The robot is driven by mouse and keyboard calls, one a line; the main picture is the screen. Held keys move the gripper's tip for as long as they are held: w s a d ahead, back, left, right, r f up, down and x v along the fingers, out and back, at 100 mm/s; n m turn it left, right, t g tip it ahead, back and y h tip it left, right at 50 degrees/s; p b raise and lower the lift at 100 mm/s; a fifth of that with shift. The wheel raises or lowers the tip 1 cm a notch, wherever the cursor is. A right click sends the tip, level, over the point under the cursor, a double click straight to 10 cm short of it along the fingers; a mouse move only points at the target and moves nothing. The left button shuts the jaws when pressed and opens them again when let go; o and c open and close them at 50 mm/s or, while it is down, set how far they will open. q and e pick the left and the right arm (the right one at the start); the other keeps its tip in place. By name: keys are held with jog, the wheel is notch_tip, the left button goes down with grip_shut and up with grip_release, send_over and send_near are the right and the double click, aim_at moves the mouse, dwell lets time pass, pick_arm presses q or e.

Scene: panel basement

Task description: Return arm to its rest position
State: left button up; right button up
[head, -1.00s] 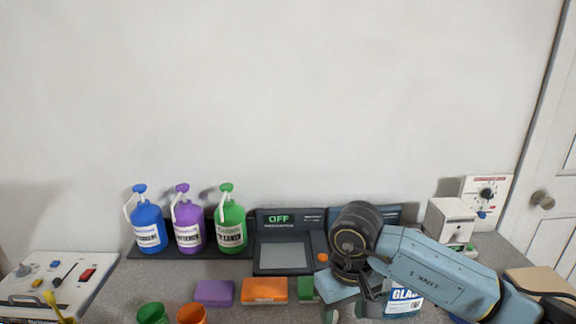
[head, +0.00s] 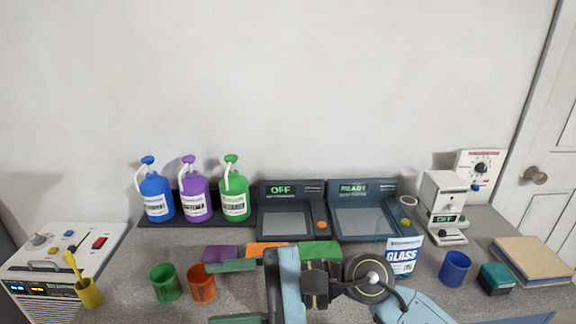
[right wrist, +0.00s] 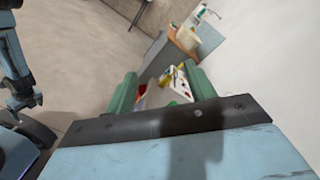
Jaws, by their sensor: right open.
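My right arm comes in at the bottom of the head view. Its right gripper (head: 210,293) is open, with two green fingers pointing left and nothing between them. It hangs over the front of the counter, beside the orange cup (head: 201,285). In the right wrist view the two green fingers (right wrist: 162,88) are spread apart, with the blurred counter seen beyond them.
The counter holds blue, purple and green pump bottles (head: 195,198), two panels reading OFF (head: 286,210) and READY (head: 365,210), a GLASS pack (head: 402,258), a green cup (head: 165,283), a blue cup (head: 454,268) and a wooden board (head: 535,261).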

notch_tip(320, 180, up, 6)
jog(key=w+d+m+t+y, duration=0.2)
jog(key=d+m+t+y, duration=0.15)
jog(key=m+t, duration=0.45)
jog(key=w+d+m+t+h, duration=0.35)
jog(key=m+t, duration=0.25)
jog(key=m, duration=0.6)
jog(key=w+d+m+t+h, duration=0.25)
jog(key=d+m+t, duration=0.3)
jog(key=m, duration=0.55)
jog(key=s+d+f+m+g+h, duration=0.2)
jog(key=d+f+m+g+h, duration=0.1)
jog(key=d+f+m+h, duration=1.5)
jog(key=s+f+m+g+y, duration=0.2)
jog(key=s+f+m+g, duration=0.45)
jog(key=s, duration=0.35)
jog(key=s+f+m+g+y, duration=0.2)
jog(key=s+f+m+g, duration=0.3)
jog(key=s+m, duration=0.45)
notch_tip(320, 180, down, 24)
jog(key=s+n+g, duration=0.1)
jog(key=s+n, duration=0.1)
jog(key=s+d+f+g, duration=0.1)
jog(key=s+d+f, duration=0.1)
jog(key=s+f, duration=1.3)
jog(key=shift+s+d+f+n+g+h, duration=0.3)
jog(key=shift+s+d+f+h, duration=0.1)
jog(key=shift+s, duration=0.6)
